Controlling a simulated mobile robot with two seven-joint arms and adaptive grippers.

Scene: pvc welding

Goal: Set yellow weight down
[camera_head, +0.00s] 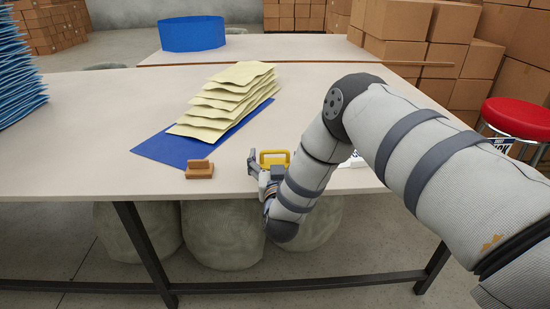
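The yellow weight (275,155) is at the table's front edge, right of the middle of the view. Its upper part shows as a yellow frame with a dark opening; its lower part is hidden behind my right gripper. My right gripper (259,165) is right at the weight, with one dark finger standing out to the left of it. The other finger is hidden by the hand and arm, so I cannot tell whether the gripper holds the weight or whether the weight touches the table. My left gripper is not in view.
A small brown wooden block (199,169) sits left of the weight. Behind it, a stack of pale yellow sheets (228,98) lies on a blue sheet (170,148). Blue sheets (15,70) are piled at the far left. A red stool (518,118) stands right of the table (100,110).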

